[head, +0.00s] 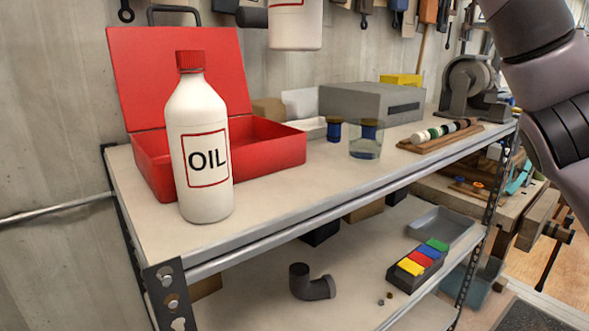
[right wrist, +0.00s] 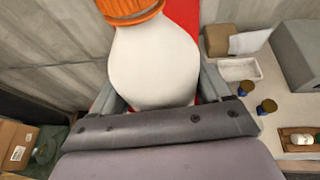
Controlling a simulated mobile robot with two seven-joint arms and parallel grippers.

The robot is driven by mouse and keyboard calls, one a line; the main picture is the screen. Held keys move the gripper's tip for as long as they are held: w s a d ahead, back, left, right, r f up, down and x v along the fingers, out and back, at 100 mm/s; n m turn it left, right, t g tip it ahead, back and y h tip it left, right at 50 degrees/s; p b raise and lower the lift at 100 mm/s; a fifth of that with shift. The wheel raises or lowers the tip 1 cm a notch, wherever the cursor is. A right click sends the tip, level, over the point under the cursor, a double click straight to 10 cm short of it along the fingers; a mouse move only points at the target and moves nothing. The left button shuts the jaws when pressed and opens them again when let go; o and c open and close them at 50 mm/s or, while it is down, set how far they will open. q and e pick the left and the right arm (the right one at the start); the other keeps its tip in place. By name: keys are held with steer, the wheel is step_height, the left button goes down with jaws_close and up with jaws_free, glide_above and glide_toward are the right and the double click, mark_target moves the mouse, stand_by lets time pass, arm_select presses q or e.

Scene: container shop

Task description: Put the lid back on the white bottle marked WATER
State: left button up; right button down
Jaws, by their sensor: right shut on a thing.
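My right gripper (right wrist: 158,82) is shut on a white bottle (right wrist: 152,62), with a finger on either side of its body. An orange ribbed cap (right wrist: 132,10) sits on this bottle's neck, cut off by the frame's top. In the head view, the lower part of a white bottle (head: 296,30) with a red-edged label hangs above the shelf; its text and top are out of frame. A white bottle marked OIL (head: 205,118) stands upright on the shelf with a red lid on. No WATER marking is readable. My left gripper is not in view.
An open red toolbox (head: 285,155) stands behind the OIL bottle.

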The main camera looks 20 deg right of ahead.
step_height(320, 180, down, 16)
steer(key=b, duration=0.1)
steer(key=shift+f, duration=0.1)
step_height(320, 180, down, 4)
steer(key=shift+r, duration=0.1)
stand_by(0.5)
steer(key=shift+b, duration=0.3)
steer(key=shift+f, duration=0.2)
jaws_free()
